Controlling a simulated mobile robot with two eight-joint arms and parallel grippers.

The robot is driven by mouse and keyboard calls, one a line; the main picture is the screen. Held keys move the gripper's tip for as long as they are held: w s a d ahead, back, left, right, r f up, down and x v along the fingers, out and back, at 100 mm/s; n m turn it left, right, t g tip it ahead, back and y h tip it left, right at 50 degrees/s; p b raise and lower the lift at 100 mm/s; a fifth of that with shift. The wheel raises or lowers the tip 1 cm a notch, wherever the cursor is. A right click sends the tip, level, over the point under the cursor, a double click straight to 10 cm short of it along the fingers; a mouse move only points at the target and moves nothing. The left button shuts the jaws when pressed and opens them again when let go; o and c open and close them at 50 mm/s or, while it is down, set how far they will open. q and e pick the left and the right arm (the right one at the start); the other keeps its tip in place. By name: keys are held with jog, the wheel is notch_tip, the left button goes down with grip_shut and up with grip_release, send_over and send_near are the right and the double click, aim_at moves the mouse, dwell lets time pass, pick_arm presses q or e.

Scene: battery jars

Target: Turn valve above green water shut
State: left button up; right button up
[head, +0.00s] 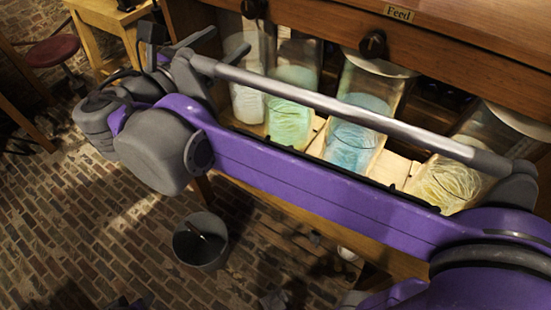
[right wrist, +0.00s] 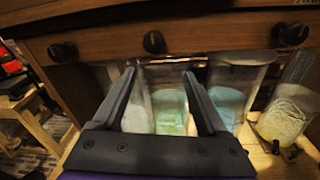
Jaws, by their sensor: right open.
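The jar of green water (head: 289,122) stands in a row of glass jars under a wooden beam. It also shows in the right wrist view (right wrist: 171,108), framed between my fingers. A dark round valve knob (right wrist: 154,42) is on the beam above it, just beyond the fingertips and apart from them. A knob also shows at the top of the head view (head: 253,8). My right gripper (right wrist: 159,72) is open and empty, pointing toward the beam. In the head view my right gripper (head: 178,42) is left of the jars, partly hidden by its own arm. My left gripper is not in view.
Other jars hold pale (head: 247,102), blue (head: 350,147) and yellow (head: 446,183) contents. More knobs sit left (right wrist: 62,51) and right (right wrist: 291,34) on the beam. A bucket (head: 200,242) stands on the brick floor. A red stool (head: 53,50) is at the far left.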

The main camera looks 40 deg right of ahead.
jog(key=s+f+m+g+y+p, duration=0.1)
jog(key=s+f+m+y, duration=0.2)
jog(key=f, duration=0.5)
jog(key=s+d+f+m+g+y+p, duration=0.1)
jog(key=s+f+m+y, duration=0.3)
jog(key=f, duration=0.5)
jog(key=s+d+f+m+g+y+p, duration=0.1)
jog(key=s+f+m+y, duration=0.3)
jog(key=f, duration=0.5)
jog(key=shift+s+d+m+g+p, duration=0.25)
jog(key=shift+s+m+g+p, duration=0.15)
jog(key=shift+s+m, duration=0.55)
jog(key=shift+w, duration=0.2)
jog(key=s+a+f+m+t+y+p, duration=0.1)
jog(key=s+a+f+m+y, duration=0.2)
jog(key=m, duration=0.5)
notch_tip(320, 180, down, 2)
jog(key=shift+s+a+f+t+y+p, duration=0.1)
jog(key=shift+s+a+t+y+p, duration=0.25)
jog(key=shift+a+y, duration=0.4)
jog(key=shift+w+d, duration=0.1)
jog(key=shift+d, duration=0.05)
